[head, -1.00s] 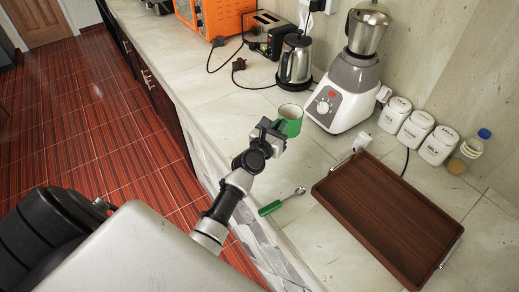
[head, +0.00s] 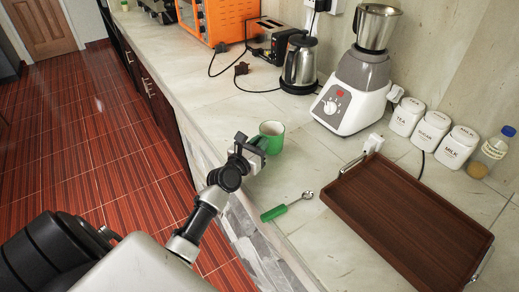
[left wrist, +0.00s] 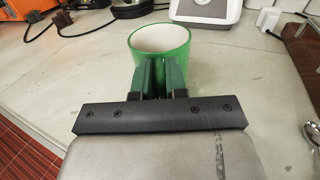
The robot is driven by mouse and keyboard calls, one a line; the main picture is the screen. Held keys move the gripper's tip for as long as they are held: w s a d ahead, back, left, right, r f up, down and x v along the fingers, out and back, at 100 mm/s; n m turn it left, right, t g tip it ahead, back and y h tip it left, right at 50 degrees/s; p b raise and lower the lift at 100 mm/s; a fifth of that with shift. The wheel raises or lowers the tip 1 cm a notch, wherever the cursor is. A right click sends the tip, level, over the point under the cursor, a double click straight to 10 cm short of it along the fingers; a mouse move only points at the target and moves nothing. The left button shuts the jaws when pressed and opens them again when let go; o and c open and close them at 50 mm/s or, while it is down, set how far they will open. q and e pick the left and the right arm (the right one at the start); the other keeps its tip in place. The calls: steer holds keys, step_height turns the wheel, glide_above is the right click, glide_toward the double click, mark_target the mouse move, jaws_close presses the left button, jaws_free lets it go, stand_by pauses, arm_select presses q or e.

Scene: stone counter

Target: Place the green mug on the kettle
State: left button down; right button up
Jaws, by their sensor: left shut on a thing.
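The green mug (head: 272,128), upright with a white inside, is at my left gripper (head: 247,158), near the counter's front edge. In the left wrist view the left gripper's fingers (left wrist: 161,75) are shut at the near side of the mug (left wrist: 145,45). They hide what part they grip, perhaps the handle. I cannot tell whether the mug's base touches the counter. The kettle (head: 299,64), steel with a black lid and handle, stands upright farther back, apart from the mug, on a black base. My right gripper is not in view.
A white blender (head: 347,105) stands right of the kettle. A toaster (head: 268,38) with cords is behind it. A green-handled spoon (head: 288,207) and a brown tray (head: 408,222) lie to the right. Several white canisters (head: 432,130) line the wall. Counter between mug and kettle is clear.

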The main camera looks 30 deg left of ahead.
arm_select(q)
steer(key=shift+r, duration=0.15)
steer(key=c, duration=1.6)
jaws_free()
steer(key=shift+f, duration=0.25)
steer(key=o, duration=0.5)
steer(key=shift+c, duration=0.2)
steer(key=shift+r, duration=0.1)
steer(key=shift+r, duration=0.2)
steer(key=s, duration=1.2)
steer(key=shift+b, duration=0.45)
